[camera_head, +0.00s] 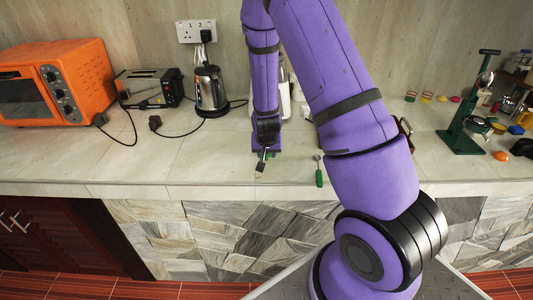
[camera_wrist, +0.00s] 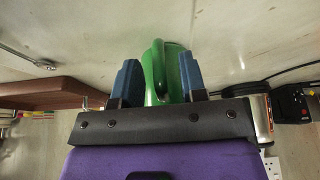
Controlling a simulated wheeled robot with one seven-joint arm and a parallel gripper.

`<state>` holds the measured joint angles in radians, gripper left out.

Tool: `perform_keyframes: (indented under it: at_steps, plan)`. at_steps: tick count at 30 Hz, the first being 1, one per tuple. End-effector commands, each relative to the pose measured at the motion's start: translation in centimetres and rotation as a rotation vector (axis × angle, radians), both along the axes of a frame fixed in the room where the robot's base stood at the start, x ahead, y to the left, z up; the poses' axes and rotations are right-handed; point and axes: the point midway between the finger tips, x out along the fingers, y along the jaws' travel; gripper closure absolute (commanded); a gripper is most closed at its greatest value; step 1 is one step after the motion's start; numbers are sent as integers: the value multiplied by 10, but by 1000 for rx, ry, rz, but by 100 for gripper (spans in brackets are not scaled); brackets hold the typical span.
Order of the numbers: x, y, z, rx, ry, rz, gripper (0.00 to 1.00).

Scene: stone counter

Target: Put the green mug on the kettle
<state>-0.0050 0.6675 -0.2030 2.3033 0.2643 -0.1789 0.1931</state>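The green mug (camera_wrist: 174,62) shows in the wrist view between my two blue fingertips, with its handle toward the camera. My gripper (camera_wrist: 160,75) is open, its fingers spread wide on either side of the handle; I cannot tell whether a finger touches the mug's body. In the head view my gripper (camera_head: 263,161) is low over the counter near its front edge, and the mug is mostly hidden by it. The silver kettle (camera_head: 210,88) stands upright on the counter, behind and left of my gripper. Part of the kettle shows in the wrist view (camera_wrist: 262,117).
A toaster (camera_head: 148,88) and an orange oven (camera_head: 62,82) stand left of the kettle, with black cords on the counter (camera_head: 215,155). A green-handled tool (camera_head: 319,176) lies right of my gripper. A green stand (camera_head: 466,130) is at right. White objects stand behind my arm, partly hidden.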

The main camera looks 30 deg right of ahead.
Motion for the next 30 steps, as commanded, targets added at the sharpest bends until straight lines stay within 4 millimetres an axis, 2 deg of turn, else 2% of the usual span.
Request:
perform_keyframes:
  at_steps: [16,30]
  plan:
    - [-27,20,81,0,-4,2,61]
    - [-37,27,111,10,-3,6,61]
